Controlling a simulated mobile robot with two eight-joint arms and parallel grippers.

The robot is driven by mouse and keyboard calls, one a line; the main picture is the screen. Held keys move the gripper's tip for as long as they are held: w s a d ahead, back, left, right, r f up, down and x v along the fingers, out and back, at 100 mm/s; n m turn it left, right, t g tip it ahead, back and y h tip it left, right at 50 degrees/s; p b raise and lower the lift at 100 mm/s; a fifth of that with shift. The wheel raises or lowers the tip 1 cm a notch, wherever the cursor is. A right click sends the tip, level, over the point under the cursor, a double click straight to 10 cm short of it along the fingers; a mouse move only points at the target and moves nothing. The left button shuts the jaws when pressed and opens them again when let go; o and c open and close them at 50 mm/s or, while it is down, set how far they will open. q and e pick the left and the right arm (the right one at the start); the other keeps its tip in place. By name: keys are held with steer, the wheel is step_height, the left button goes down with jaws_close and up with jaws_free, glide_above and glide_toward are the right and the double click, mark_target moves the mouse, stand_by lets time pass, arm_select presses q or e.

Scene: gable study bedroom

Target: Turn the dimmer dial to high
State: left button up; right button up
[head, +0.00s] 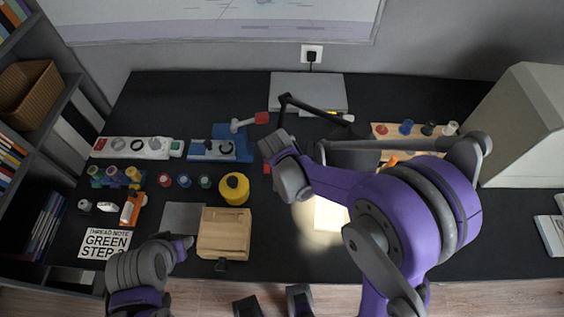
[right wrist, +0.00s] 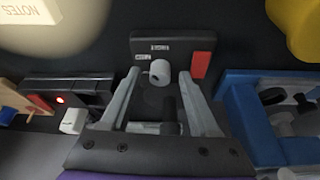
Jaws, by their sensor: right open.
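The dimmer is a dark box (right wrist: 145,42) with two small labels and a red patch (right wrist: 201,65) at its right, in the right wrist view. A pale grey knob (right wrist: 160,72) stands on its face below the labels, with a dark round part below it. My right gripper (right wrist: 159,76) is open, one finger on each side of the knob; contact cannot be told. In the head view my right gripper (head: 275,158) covers most of the dimmer, with only a red bit showing. My left gripper (head: 184,246) is low at the left, its jaws unclear.
A blue fixture (head: 220,148) stands left of the dimmer, and a yellow round container (head: 234,188) stands in front-left. A wooden box (head: 223,226) is nearer. A black box with a red light (right wrist: 88,90) sits beside the dimmer. A lamp arm (head: 315,108) crosses behind; lamplight falls on the desk.

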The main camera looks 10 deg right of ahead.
jaws_close()
steer(key=shift+m, duration=0.3)
steer(key=m+h+b, duration=0.1)
steer(key=m, duration=0.1)
steer(key=shift+a+m, duration=0.1)
steer(key=shift+m, duration=0.2)
steer(key=shift+w+m+g+h+b, duration=0.1)
steer(key=shift+m+g+h+b, duration=0.25)
steer(key=shift+m, duration=0.75)
steer(key=shift+w+m+g+h+b, duration=0.15)
steer(key=shift+m+g, duration=0.4)
steer(key=shift+m, duration=0.55)
steer(key=shift+s, duration=0.1)
jaws_free()
